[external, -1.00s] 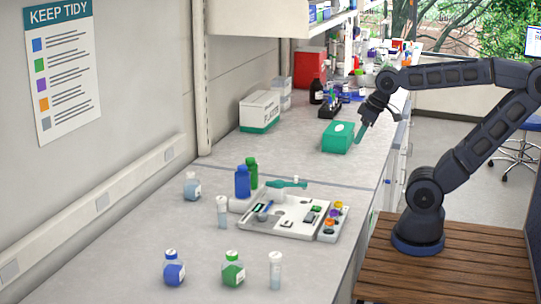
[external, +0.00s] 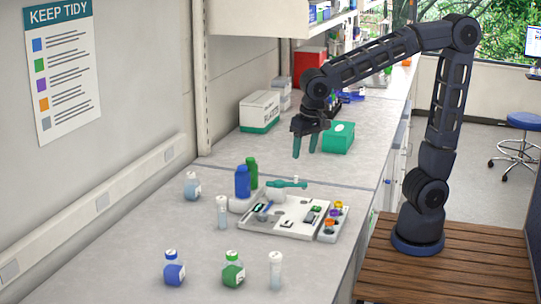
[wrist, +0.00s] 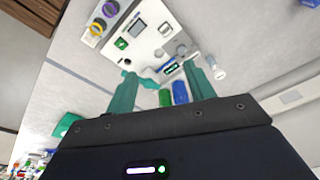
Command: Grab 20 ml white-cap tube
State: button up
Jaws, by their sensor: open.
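Two clear tubes with white caps stand upright on the bench in the external view. One tube (external: 222,212) is left of the white tray, and the other tube (external: 275,271) is at the front. Their volume marks are too small to read. A clear tube with a pale cap (wrist: 216,69) also shows in the wrist view, right of my right finger. My gripper (external: 305,152) is open and empty, pointing down above the bench behind the tray. In the wrist view its teal fingers (wrist: 159,72) are spread apart, touching no tube.
A white tray (external: 262,226) with small parts lies mid-bench. Blue (external: 242,184) and green (external: 252,170) bottles stand behind it. Small bottles with blue (external: 174,272) and green (external: 233,273) contents are at the front. A green box (external: 338,138) sits right of my gripper.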

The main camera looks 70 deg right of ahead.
jog(key=w+a+f+m+h, duration=0.1)
jog(key=w+a+f+m, duration=0.15)
jog(key=a, duration=0.65)
jog(key=m+h, duration=0.2)
jog(key=m, duration=0.2)
send_over(278, 258)
jog(key=s+a, duration=0.1)
jog(key=a, duration=0.1)
notch_tip(278, 258, down, 12)
jog(key=r, duration=0.1)
jog(key=shift+d+f+t, duration=0.15)
jog(key=shift+f+t, duration=0.25)
jog(key=shift+f, duration=0.15)
jog(key=x, duration=0.5)
jog(key=shift+d, duration=0.1)
jog(key=shift+a+x, duration=0.1)
jog(key=shift+x, duration=1.2)
jog(key=shift+a+x, duration=0.15)
jog(key=shift+x, duration=1.2)
jog(key=shift+c, duration=0.4)
jog(key=c, duration=0.9)
